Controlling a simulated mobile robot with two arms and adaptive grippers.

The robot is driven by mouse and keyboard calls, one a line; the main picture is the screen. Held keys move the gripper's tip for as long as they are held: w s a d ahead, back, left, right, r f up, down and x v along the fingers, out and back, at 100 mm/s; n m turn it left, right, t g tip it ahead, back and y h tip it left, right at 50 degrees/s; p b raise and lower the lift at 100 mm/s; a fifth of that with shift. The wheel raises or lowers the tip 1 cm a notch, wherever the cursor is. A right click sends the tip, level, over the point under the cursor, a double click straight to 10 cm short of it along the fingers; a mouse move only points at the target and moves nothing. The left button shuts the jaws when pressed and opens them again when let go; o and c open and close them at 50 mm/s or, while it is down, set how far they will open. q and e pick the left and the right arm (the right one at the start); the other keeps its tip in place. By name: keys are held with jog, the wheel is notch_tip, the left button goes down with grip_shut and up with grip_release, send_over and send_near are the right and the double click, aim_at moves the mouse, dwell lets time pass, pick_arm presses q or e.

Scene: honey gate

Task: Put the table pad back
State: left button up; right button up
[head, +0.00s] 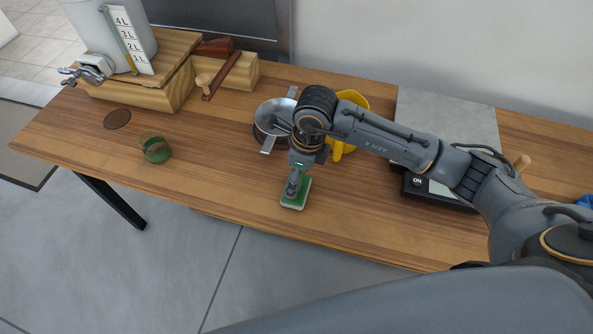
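A small green pad with a pale underside (295,197) is at the middle of the table's front part; it looks like the table pad. My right gripper (297,182) comes down over it from above, and its fingers look closed on the pad's top. I cannot tell whether the pad touches the table or hangs just above it. My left gripper is not in view.
A metal strainer pot (268,132) and a yellow jug (342,148) stand close behind my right gripper. A green-bottomed glass (155,149) and a dark disc (117,119) are at left.

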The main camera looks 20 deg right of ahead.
aim_at(304, 189)
jog(key=shift+f+b, duration=0.2)
jog(key=shift+b, duration=0.1)
jog(key=o, duration=1.4)
jog(key=shift+r, duration=0.1)
jog(key=shift+o, duration=0.2)
jog(key=shift+r+p, duration=0.25)
jog(key=shift+p, duration=0.1)
jog(key=shift+r, duration=0.3)
notch_tip(304, 189, up, 11)
jog(key=s+d+b, duration=0.1)
jog(key=b, duration=0.1)
jog(key=shift+d, duration=0.25)
